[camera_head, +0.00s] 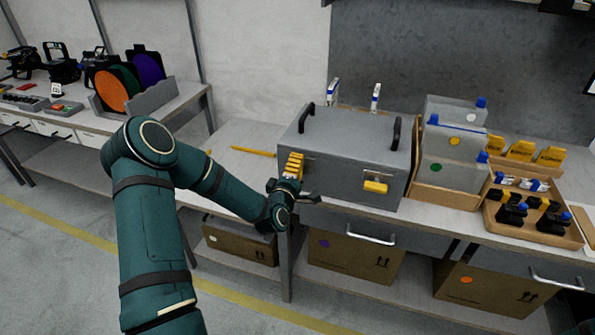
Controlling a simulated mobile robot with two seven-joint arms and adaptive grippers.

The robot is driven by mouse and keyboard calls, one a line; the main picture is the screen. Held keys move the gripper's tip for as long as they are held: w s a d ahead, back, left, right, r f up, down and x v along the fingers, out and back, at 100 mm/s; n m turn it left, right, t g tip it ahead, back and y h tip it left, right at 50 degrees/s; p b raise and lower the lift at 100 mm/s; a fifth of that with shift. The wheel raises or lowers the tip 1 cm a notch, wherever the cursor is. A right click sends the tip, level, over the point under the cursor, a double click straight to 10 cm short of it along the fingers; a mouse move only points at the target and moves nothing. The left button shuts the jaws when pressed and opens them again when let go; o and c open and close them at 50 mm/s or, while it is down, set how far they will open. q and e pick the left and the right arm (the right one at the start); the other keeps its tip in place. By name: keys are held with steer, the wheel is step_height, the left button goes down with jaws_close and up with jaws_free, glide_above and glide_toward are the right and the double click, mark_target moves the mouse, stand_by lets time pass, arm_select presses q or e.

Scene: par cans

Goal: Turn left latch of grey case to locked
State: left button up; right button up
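The grey case (340,135) stands on the workbench, its lid down and two black handles on top. Its left latch (293,165) is a yellow piece standing upright on the front face. Its right latch (376,186) is yellow and lies level on the front face. My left gripper (296,191) is at the lower end of the left latch, in front of the case. A dark finger points right from it. The wrist hides part of the fingers, so I cannot tell whether they touch the latch or how far apart they are. My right gripper is out of view.
Grey boxes with blue caps (452,150) stand right of the case. A cardboard tray (535,232) of small black items sits farther right. Cardboard boxes (350,258) lie on the shelf below. Clear bench surface (235,140) lies left of the case.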

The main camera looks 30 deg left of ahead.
arm_select(q)
steer(key=shift+o, duration=0.5)
steer(key=shift+s, duration=0.1)
steer(key=v, duration=1.2)
steer(key=shift+d, duration=0.15)
